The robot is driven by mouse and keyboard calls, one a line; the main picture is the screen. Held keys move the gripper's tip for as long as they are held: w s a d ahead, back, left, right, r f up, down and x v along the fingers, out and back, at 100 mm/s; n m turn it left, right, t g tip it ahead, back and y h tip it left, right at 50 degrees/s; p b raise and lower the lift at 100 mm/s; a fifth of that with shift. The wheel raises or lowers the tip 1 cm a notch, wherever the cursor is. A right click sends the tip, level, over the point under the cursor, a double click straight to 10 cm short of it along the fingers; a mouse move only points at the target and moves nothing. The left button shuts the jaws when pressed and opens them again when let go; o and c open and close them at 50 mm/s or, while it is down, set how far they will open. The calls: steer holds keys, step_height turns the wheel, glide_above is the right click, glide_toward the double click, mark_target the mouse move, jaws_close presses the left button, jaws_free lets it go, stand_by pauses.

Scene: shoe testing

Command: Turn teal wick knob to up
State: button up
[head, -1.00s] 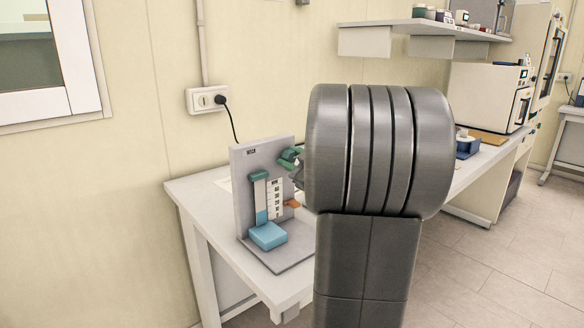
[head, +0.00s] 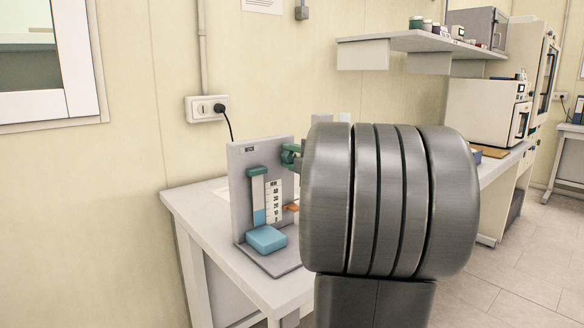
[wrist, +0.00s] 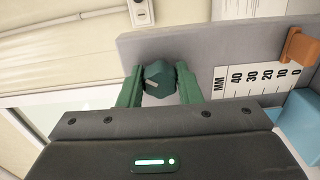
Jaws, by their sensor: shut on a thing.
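The teal wick knob (wrist: 158,80) is a dark faceted knob on the grey upright panel (wrist: 200,48), between my two green fingers in the wrist view. A short pale mark shows on its face; which way it points is hard to tell. My gripper (wrist: 160,88) is shut on the knob, one finger on each side. In the head view, green parts of my gripper (head: 291,156) show at the panel's upper right edge, and my arm hides much of that side. The panel carries a "WICK" label, a white MM scale (head: 273,200) and a strip with blue at its lower end.
A blue block (head: 266,238) sits at the panel's foot, and an orange pointer (head: 291,207) is beside the scale. The white table (head: 215,235) has bare room left of the panel. A wall socket (head: 206,108) with a plugged cable is behind.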

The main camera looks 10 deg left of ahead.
steer(key=n+b, duration=0.2)
steer(key=n, duration=0.1)
steer(key=shift+f+n+b, duration=0.2)
steer(key=shift+n+b, duration=0.1)
steer(key=shift+r+n+b, duration=0.1)
steer(key=shift+n+b, duration=1.05)
steer(key=shift+n, duration=0.65)
steer(key=o, duration=1)
steer(key=shift+r, duration=0.1)
steer(key=p+v, duration=0.1)
steer(key=v, duration=1.2)
steer(key=shift+s+d+p, duration=0.25)
steer(key=shift+d+p, duration=0.05)
steer(key=shift+p, duration=0.05)
steer(key=shift+a, duration=0.15)
steer(key=b+x, duration=0.1)
steer(key=x, duration=1.2)
steer(key=shift+w+a+b, duration=0.2)
steer(key=shift+w+b, duration=0.05)
steer(key=shift+b, duration=0.1)
